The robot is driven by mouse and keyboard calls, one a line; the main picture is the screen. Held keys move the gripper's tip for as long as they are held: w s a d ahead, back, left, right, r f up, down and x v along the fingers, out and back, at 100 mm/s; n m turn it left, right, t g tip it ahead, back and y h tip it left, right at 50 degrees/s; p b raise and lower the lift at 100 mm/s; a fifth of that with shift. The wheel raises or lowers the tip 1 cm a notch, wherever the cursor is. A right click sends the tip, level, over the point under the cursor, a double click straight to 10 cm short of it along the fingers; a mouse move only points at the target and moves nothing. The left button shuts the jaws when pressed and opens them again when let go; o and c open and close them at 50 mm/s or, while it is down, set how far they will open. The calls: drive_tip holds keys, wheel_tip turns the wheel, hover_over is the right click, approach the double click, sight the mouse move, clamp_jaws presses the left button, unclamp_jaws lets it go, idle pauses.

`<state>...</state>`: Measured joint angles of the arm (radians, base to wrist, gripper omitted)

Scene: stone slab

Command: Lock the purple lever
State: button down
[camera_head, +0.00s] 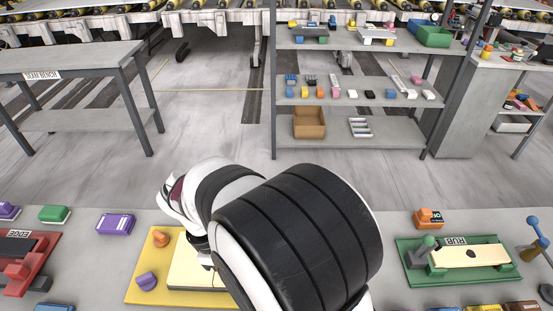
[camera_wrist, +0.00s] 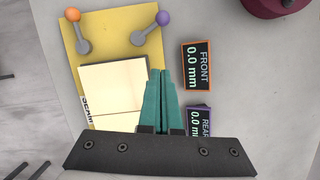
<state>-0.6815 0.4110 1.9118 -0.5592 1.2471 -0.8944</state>
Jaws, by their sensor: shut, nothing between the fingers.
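The purple lever has a purple ball knob (camera_wrist: 162,18) on a short grey arm, angled up and right from its round grey pivot in the wrist view. In the head view its purple knob (camera_head: 146,281) is at the left of a yellow board (camera_head: 143,296). An orange-knobbed lever (camera_wrist: 72,14) stands beside it on the same board. A cream block (camera_wrist: 110,88) lies on the board beside both pivots. My gripper (camera_wrist: 164,74) is shut and empty, its teal fingertips over the block's right edge, apart from the purple knob. My arm hides the fingers in the head view.
An orange-framed FRONT display (camera_wrist: 197,66) and a purple-framed REAR display (camera_wrist: 199,121) each read 0.0 mm beside the board. A red EDGE fixture (camera_head: 22,262) is at left and a green RUB fixture (camera_head: 412,268) at right. A dark red round object (camera_wrist: 275,8) is at the top right.

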drive_tip(key=shift+a+f, duration=0.1)
drive_tip(key=shift+a, duration=0.05)
drive_tip(key=x, duration=0.9)
drive_tip(key=shift+f, duration=0.25)
drive_tip(key=d, duration=0.2)
drive_tip(key=d+f, duration=0.1)
drive_tip(key=shift+s+d, duration=0.25)
drive_tip(key=shift+s, duration=0.05)
drive_tip(key=shift+d+f, duration=0.1)
drive_tip(key=shift+d, duration=0.3)
